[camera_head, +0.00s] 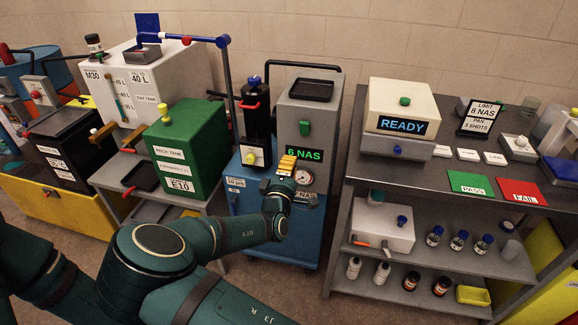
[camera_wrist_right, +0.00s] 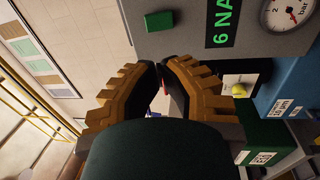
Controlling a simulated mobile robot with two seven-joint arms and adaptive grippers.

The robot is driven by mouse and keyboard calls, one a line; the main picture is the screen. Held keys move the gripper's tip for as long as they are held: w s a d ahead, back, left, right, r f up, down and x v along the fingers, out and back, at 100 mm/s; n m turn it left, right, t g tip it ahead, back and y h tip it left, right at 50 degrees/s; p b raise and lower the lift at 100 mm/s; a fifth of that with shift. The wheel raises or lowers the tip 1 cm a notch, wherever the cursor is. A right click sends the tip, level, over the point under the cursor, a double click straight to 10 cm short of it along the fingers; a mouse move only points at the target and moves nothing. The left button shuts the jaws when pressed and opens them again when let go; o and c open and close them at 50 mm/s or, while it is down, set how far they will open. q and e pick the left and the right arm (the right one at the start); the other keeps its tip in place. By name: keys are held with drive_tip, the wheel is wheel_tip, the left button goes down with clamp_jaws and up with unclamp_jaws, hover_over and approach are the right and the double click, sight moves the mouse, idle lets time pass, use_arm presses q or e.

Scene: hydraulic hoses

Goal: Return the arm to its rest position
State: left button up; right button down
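My right gripper (camera_head: 287,164), with yellow ribbed fingers, is in front of the grey unit with the green "6 NAS" display (camera_head: 304,155), just left of its round gauge (camera_head: 304,176). In the right wrist view, the fingers (camera_wrist_right: 163,68) curve together with their tips almost meeting. I see nothing held between them, only background in the narrow gap. My dark green right arm (camera_head: 220,233) reaches up from the bottom of the head view. My left gripper is out of view; a dark green arm link shows at the lower left.
A blue cabinet (camera_head: 262,235) stands below the gauge. Left are a green tank (camera_head: 186,145) and a white day tank (camera_head: 165,75). Right is a grey bench (camera_head: 425,174) with a READY box (camera_head: 402,103), PASS (camera_head: 470,184) and FAIL (camera_head: 522,192) mats, and bottles on its shelves.

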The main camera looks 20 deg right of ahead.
idle(0.3)
drive_tip(key=s+d+f+m+g+y, duration=0.25)
drive_tip(key=s+f+g, duration=0.35)
drive_tip(key=f, duration=0.6)
drive_tip(key=s+d+f+m+g+y, duration=0.15)
drive_tip(key=s+f+m+g, duration=0.25)
drive_tip(key=s+f, duration=0.6)
drive_tip(key=s+a+f+m+g+y, duration=0.35)
drive_tip(key=s+a+f+y, duration=0.25)
drive_tip(key=s+a, duration=0.25)
drive_tip(key=s+a+r+m+g+y, duration=0.1)
drive_tip(key=s+a+r+m+y, duration=0.1)
drive_tip(key=a, duration=0.6)
wheel_tip(320, 180, up, 3)
drive_tip(key=s+y, duration=0.1)
drive_tip(key=y, duration=0.2)
drive_tip(key=shift+s+f+m, duration=0.15)
drive_tip(key=shift+s+m, duration=0.15)
drive_tip(key=shift+m, duration=0.1)
